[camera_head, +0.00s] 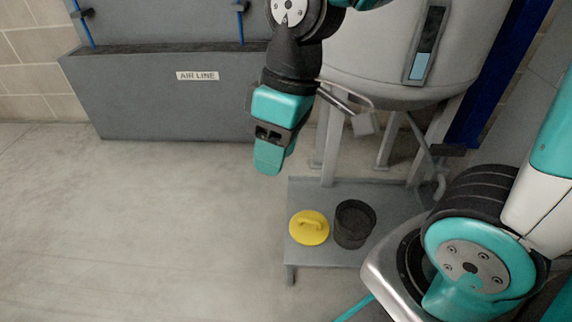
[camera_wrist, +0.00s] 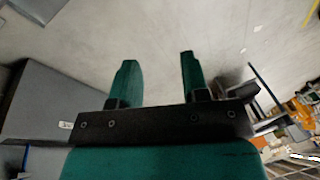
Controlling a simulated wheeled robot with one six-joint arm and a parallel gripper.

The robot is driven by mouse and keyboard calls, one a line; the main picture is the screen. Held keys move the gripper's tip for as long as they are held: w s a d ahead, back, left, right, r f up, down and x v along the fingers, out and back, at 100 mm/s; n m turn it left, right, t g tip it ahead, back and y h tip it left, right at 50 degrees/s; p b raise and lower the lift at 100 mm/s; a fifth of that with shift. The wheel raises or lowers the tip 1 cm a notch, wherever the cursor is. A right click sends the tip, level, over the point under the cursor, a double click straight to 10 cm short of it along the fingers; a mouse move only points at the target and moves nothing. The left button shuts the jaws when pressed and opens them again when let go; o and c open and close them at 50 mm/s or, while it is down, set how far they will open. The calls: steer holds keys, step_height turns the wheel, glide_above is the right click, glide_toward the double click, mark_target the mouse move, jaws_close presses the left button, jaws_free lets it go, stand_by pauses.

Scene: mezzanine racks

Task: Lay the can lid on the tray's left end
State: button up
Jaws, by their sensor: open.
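A yellow round lid (camera_head: 309,227) with a raised handle lies flat on a low grey platform (camera_head: 300,262), toward its left end. A dark, open-topped can (camera_head: 354,224) stands just to the right of the lid on the same platform. I see no separate tray; this platform may be it. My gripper (camera_head: 270,163) hangs above and left of the lid, well apart from it, with its fingers pointing down. In the wrist view my gripper (camera_wrist: 158,62) is open, with nothing between its fingers. The lid and can do not show in the wrist view.
A large pale tank (camera_head: 375,50) on legs stands behind and above the platform. A grey box marked AIR LINE (camera_head: 165,105) stands against the wall at the back left. A blue post (camera_head: 490,95) rises at the right. The floor (camera_head: 140,220) left of the platform is clear.

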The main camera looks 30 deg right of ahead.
steer(key=s+a+r+y, duration=0.1)
steer(key=s+a+r, duration=0.1)
steer(key=s, duration=0.4)
steer(key=shift+s+a+r+m, duration=0.15)
steer(key=shift+r+m, duration=0.1)
steer(key=shift+m, duration=0.15)
